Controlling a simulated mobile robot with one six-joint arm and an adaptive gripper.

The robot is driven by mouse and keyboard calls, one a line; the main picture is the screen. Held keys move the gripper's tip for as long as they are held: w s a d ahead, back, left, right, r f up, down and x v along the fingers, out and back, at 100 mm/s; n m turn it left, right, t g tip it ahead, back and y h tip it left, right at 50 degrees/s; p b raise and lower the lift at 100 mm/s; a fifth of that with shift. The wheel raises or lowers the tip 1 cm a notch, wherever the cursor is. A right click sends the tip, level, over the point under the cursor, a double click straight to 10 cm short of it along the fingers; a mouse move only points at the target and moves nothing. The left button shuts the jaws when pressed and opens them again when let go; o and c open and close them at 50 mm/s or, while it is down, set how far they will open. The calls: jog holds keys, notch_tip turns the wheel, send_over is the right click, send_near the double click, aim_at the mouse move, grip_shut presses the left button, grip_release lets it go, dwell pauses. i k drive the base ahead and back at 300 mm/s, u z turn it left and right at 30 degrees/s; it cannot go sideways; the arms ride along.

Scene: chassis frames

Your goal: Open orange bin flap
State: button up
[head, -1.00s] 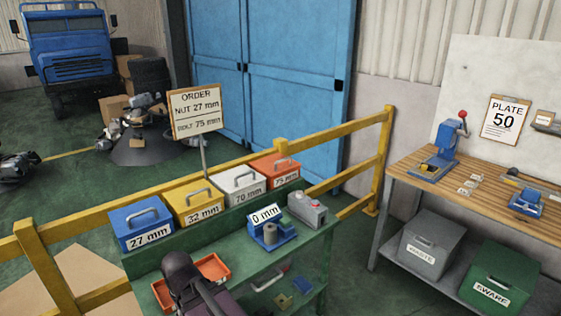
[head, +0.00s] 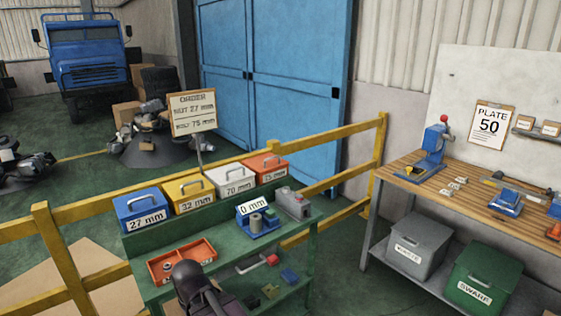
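The orange bin (head: 265,165) stands at the right end of a row of bins along the back of the green bench in the head view. Its label reads 75 mm, and a grey handle sits on its flap. The flap looks shut. Part of my dark arm shows at the bottom of the picture, in front of the bench and well apart from the orange bin. My gripper's fingers cannot be made out.
Blue (head: 141,210), yellow (head: 189,194) and white (head: 231,179) bins stand left of the orange one. A blue gauge (head: 258,222) and a grey box (head: 293,203) stand in front. An orange tray (head: 160,270) lies lower on the green bench (head: 225,262). A yellow railing (head: 345,130) runs behind.

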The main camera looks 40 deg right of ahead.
aim_at(262, 163)
jog(key=k, duration=0.75)
jog(key=z, duration=0.45)
jog(key=i, duration=2.05)
jog(key=u, duration=0.25)
